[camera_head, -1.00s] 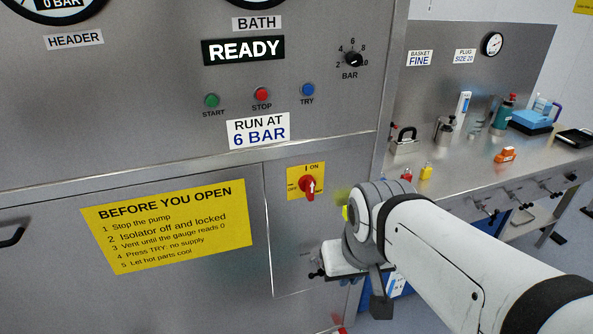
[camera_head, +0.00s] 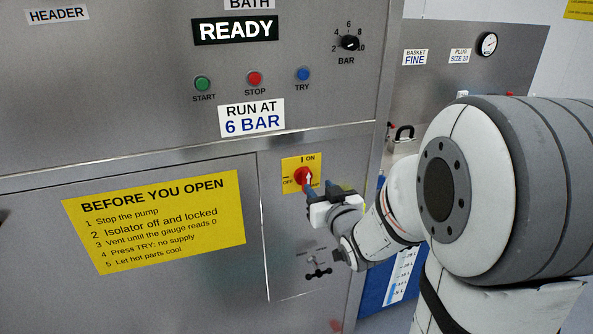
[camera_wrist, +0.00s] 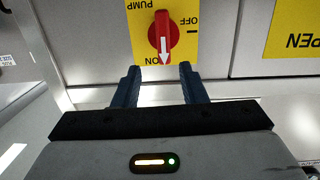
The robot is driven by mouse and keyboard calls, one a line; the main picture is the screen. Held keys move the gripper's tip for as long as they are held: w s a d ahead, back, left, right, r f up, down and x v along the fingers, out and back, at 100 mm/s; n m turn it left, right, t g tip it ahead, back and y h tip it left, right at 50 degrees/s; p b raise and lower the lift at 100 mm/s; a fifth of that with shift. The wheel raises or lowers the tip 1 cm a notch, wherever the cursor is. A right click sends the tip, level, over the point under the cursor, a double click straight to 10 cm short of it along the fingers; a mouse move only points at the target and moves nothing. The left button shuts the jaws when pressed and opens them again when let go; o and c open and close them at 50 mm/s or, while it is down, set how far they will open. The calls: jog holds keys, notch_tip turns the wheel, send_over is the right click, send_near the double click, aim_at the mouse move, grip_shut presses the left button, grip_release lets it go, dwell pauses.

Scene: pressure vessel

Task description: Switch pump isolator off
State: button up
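The pump isolator is a red rotary knob (camera_head: 303,176) on a yellow plate (camera_head: 289,163) on the steel panel. The white arrow on the knob points up at ON; OFF is marked at the left. In the wrist view the same red knob (camera_wrist: 159,36) appears upside down, with its arrow pointing down at ON. My gripper (camera_head: 322,189) is just in front of the knob, at its lower right in the head view. In the wrist view my gripper (camera_wrist: 159,68) is open, with its two dark fingers apart, below the arrow tip and with nothing between them.
A yellow "BEFORE YOU OPEN" sign (camera_head: 157,220) is to the left. Green, red and blue buttons (camera_head: 255,78) and a BAR dial (camera_head: 349,43) are above. A small black valve handle (camera_head: 318,268) is below the isolator. A steel bench stands behind my arm.

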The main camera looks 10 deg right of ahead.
aim_at(309, 175)
jog(key=shift+t+y, duration=0.4)
jog(key=shift+t, duration=0.1)
jog(key=w, duration=0.2)
jog(key=w+a+p, duration=0.1)
jog(key=w, duration=0.5)
jog(key=shift+a+r+p, duration=0.1)
jog(key=shift+a+p, duration=0.25)
jog(key=shift+c, duration=0.5)
jog(key=shift+s, duration=0.1)
grip_shut()
